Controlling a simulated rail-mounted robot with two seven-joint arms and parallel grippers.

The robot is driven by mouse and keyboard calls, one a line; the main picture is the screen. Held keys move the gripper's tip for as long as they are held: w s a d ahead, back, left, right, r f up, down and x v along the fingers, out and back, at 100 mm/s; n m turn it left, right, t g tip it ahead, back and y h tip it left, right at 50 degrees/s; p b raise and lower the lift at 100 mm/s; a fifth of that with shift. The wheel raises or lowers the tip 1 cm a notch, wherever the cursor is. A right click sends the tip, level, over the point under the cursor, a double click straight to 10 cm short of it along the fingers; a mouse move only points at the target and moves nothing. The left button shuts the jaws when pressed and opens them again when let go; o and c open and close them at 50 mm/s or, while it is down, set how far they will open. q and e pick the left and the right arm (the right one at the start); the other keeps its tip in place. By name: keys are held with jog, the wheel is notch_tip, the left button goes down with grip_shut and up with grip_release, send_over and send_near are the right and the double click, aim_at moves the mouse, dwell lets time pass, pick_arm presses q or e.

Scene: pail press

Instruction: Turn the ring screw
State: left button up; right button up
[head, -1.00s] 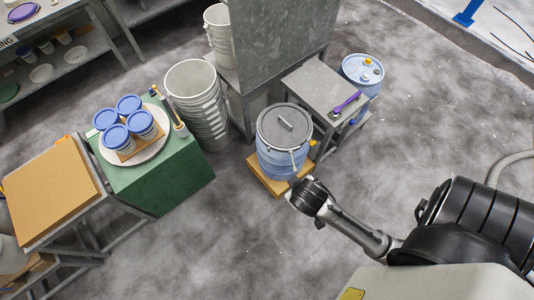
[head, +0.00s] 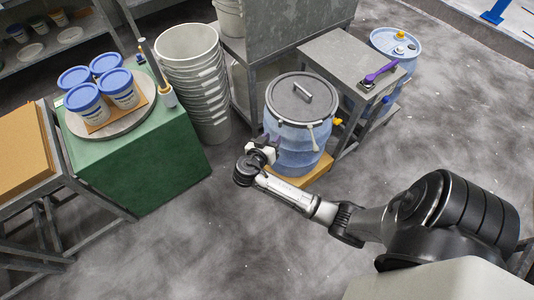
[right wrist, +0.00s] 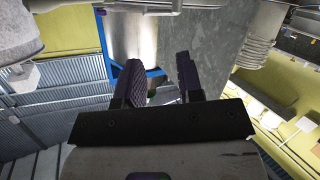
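The blue drum (head: 292,145) stands upright with a grey lid (head: 302,98) and a rim band around its top. A pale fitting (head: 311,136) hangs on its front below the rim; I cannot tell whether it is the ring screw. My right gripper (head: 264,150) is at the drum's front left side, below the rim; contact is unclear. In the right wrist view its two dark fingers (right wrist: 160,83) are apart, with nothing clearly held between them. The ring screw is not clearly made out in either view. My left gripper is not in view.
The drum stands on a wooden base (head: 312,176). A metal side table (head: 345,52) with a purple-handled tool (head: 380,73) is close behind right. A white pail stack (head: 190,70) and a green stand (head: 145,150) with blue-lidded tubs are left. Open floor lies in front.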

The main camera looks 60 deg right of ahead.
aim_at(279, 125)
jog(key=w+d+f+m+h+b, duration=0.1)
jog(key=d+f+b, duration=0.1)
jog(key=w+d+f+m+g+h+b, duration=0.1)
jog(key=d+f+b, duration=0.1)
jog(key=d+b, duration=0.1)
jog(key=w+d+f+m+h+b, duration=0.1)
jog(key=d+f+m+b, duration=0.1)
jog(key=d+b, duration=0.1)
jog(key=shift+w+d+g, duration=0.1)
jog(key=shift+d+g, duration=0.15)
jog(key=shift+g, duration=0.05)
jog(key=shift+d+b, duration=0.55)
jog(key=shift+d, duration=0.55)
jog(key=c, duration=0.6)
jog(key=shift+o, duration=0.2)
jog(key=m, duration=0.3)
jog(key=shift+m, duration=0.3)
jog(key=m, duration=0.9)
jog(key=shift+m, duration=0.4)
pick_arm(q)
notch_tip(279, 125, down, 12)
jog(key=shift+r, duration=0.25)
pick_arm(e)
jog(key=m, duration=0.3)
jog(key=shift+m, duration=0.4)
